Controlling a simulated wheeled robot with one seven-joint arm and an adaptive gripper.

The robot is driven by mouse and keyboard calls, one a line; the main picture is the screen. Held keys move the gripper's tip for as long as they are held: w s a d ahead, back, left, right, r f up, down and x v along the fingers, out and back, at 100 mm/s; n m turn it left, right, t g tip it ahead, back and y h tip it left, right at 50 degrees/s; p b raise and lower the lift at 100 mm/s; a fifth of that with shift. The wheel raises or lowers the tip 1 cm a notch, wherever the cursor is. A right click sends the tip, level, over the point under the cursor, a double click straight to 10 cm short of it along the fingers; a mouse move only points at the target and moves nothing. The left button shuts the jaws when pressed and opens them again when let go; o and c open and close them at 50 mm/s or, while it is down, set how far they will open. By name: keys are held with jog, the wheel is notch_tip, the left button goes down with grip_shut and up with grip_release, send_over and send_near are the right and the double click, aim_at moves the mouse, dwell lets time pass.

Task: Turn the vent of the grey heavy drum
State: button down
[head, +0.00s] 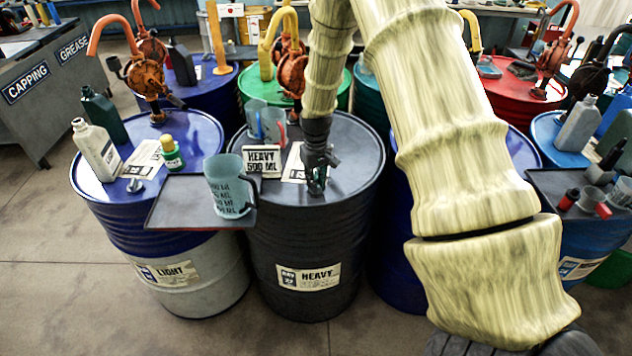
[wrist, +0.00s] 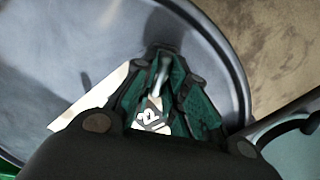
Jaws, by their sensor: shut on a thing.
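The grey heavy drum (head: 310,245) stands upright in the middle of the head view, with a "HEAVY" label on its side. My gripper (head: 317,188) points down onto the front right part of its lid. In the wrist view my gripper (wrist: 160,68) has its green-padded fingers close together around a small pale metal piece, the vent (wrist: 161,78), near the drum's rim. The gripper is shut on it. In the head view the fingers mostly hide the vent. How far it is turned cannot be told.
A "HEAVY 500 ML" sign (head: 262,160) and measuring jugs (head: 270,125) stand on the lid, left of my gripper. A dark tray (head: 185,205) with a clear jug (head: 228,185) juts out at the front left. A blue drum (head: 205,140) with bottles stands left.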

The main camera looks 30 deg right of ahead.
jog(key=shift+m, duration=1.9)
jog(key=c, duration=1.4)
grip_release()
jog(key=shift+c, duration=0.2)
notch_tip(320, 180, up, 12)
